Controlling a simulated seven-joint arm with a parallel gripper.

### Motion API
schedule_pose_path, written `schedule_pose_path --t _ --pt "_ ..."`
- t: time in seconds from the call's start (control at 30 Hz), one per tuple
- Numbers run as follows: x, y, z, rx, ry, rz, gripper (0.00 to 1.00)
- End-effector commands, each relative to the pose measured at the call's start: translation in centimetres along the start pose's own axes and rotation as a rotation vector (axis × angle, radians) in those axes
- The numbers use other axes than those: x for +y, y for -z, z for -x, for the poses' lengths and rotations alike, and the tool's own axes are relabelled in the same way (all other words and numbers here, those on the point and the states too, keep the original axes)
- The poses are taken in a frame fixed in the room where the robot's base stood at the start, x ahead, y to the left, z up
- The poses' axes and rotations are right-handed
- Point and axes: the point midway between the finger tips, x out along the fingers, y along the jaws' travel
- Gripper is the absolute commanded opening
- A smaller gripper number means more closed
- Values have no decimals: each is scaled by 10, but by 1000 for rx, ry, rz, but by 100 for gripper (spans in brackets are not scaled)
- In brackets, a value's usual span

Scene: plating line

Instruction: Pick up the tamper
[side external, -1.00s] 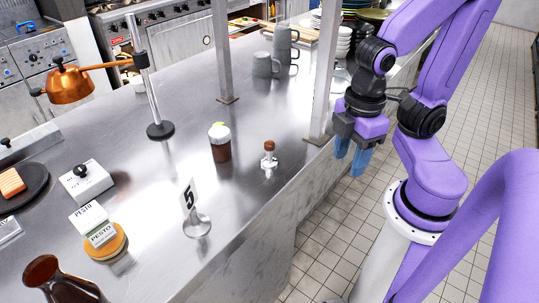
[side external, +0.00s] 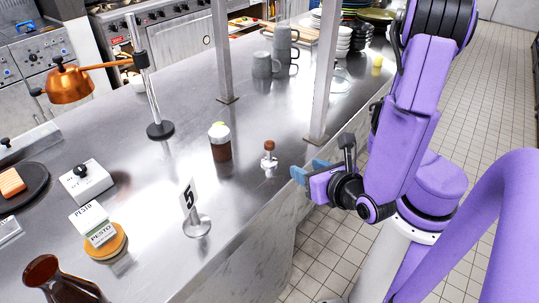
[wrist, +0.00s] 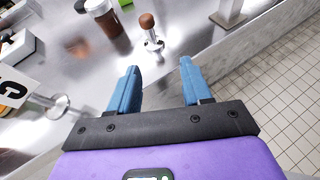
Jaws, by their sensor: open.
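The tamper (side external: 269,154) stands upright on the steel counter, with a brown knob on top and a shiny metal base. In the wrist view the tamper (wrist: 149,32) is ahead of the fingers, near the top middle. My gripper (side external: 306,172) is at the counter's edge, to the right of the tamper and apart from it. In the wrist view my gripper (wrist: 158,84) shows two blue fingers spread wide with nothing between them.
A dark jar with a pale lid (side external: 220,142) stands left of the tamper. A number 5 table stand (side external: 196,225) is nearer the front. A steel post (side external: 322,85) rises behind the tamper. Counter around the tamper's base is clear.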

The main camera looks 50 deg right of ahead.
Motion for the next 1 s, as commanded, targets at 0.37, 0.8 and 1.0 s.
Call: schedule_pose_path --t 0.37,0.8,1.0 --pt "7 1 -26 -40 -47 60 49" --pt "11 -1 -87 -39 -46 59 49" --pt "13 -2 -111 -37 -48 56 49"
